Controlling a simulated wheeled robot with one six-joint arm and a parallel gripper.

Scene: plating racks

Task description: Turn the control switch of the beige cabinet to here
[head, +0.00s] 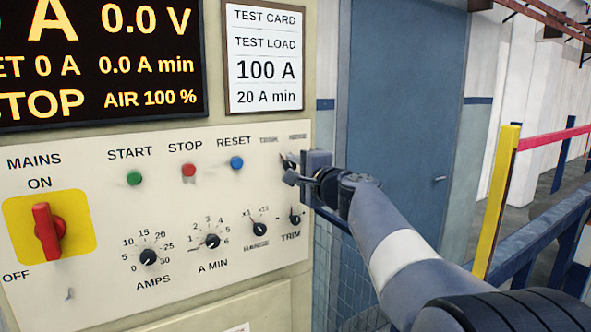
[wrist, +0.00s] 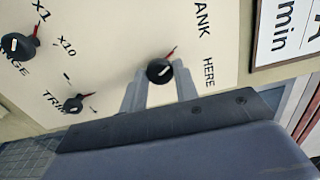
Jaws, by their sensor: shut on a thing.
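The beige cabinet (head: 215,285) fills the left of the head view. Its control switch is a black knob (wrist: 158,70) with a red pointer, below the labels TANK (wrist: 203,18) and HERE (wrist: 208,72). In the wrist view the red pointer leans towards the TANK side. My gripper (wrist: 160,88) is at the panel, one finger on either side of the knob, and is shut on it. In the head view my gripper (head: 290,170) hides most of the switch, and the labels above it are blurred.
TRIM (head: 295,217) and RANGE (head: 260,229) knobs sit close below my gripper. The blue RESET button (head: 237,163) is to its left, with a red mains switch (head: 48,232) far left. A test card (head: 264,58) hangs above. A blue door (head: 405,90) stands behind.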

